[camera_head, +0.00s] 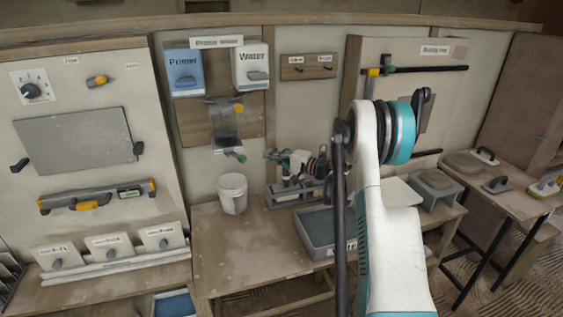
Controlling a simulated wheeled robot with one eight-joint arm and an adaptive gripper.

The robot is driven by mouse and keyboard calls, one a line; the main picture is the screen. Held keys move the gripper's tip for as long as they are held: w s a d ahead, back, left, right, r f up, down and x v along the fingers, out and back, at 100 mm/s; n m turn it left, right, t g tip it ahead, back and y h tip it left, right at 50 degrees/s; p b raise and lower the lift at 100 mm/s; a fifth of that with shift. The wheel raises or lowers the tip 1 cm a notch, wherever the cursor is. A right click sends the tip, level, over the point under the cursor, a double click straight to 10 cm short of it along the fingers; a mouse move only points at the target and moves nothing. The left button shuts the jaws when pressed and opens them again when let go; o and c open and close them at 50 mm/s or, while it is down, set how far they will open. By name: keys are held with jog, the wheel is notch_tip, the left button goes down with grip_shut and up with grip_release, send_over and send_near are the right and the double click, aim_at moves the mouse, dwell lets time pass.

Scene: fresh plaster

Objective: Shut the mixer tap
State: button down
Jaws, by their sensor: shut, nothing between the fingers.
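A small tap (231,153) with a green end sits under a clear mixing vessel (224,122) on the wooden back panel, below the Primer and Water tanks. It is too small to tell how its handle is turned. A white bucket (232,196) stands on the bench below the tap. My gripper (270,155) is to the right of the tap, apart from it, above the grey tool rack. It looks small and dark, with its fingers towards the tap, and is shut and empty. My upper arm hides part of the bench at right.
The blue Primer tank (183,70) and white Water tank (251,66) hang above. A grey rack (296,196) and a grey tray (318,231) are on the bench right of the bucket. The bench (203,236) is clear at front left.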

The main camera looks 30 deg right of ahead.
aim_at(235, 155)
jog(key=shift+w+a+b, duration=0.25)
jog(key=shift+a+b, duration=0.05)
jog(key=shift+a, duration=0.6)
jog(key=shift+w+a+b, duration=0.3)
jog(key=shift+a, duration=0.6)
jog(key=shift+w+a+b, duration=0.25)
jog(key=shift+a+b, duration=0.05)
jog(key=shift+a, duration=0.6)
jog(key=shift+w+a, duration=0.1)
